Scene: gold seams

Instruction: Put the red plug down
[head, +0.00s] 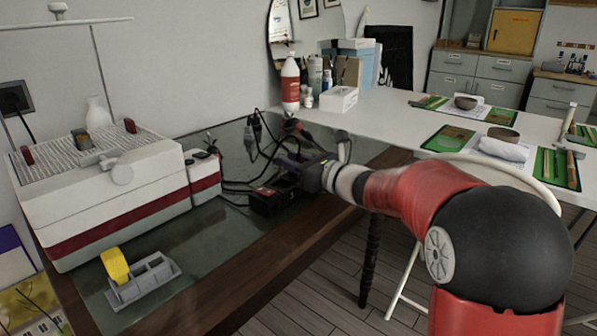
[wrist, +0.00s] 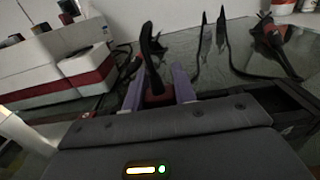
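My gripper (wrist: 158,92) has its two purple fingers on either side of a dark red plug (wrist: 158,98) in the wrist view. A black cord rises from the plug. The fingers appear closed against its sides. In the head view my gripper (head: 290,165) is low over the glass-topped table (head: 190,240), among black cords. The plug cannot be made out clearly there. How close its underside is to the table is hidden. A dark box, perhaps a power strip (head: 268,200), is beside and below the gripper.
A cream and maroon machine (head: 125,205) stands left on the table. A grey holder with a yellow piece (head: 115,265) is at the front. Other corded plugs (head: 254,123) are behind the gripper. A white table (head: 400,125) with bottles and green mats is beyond.

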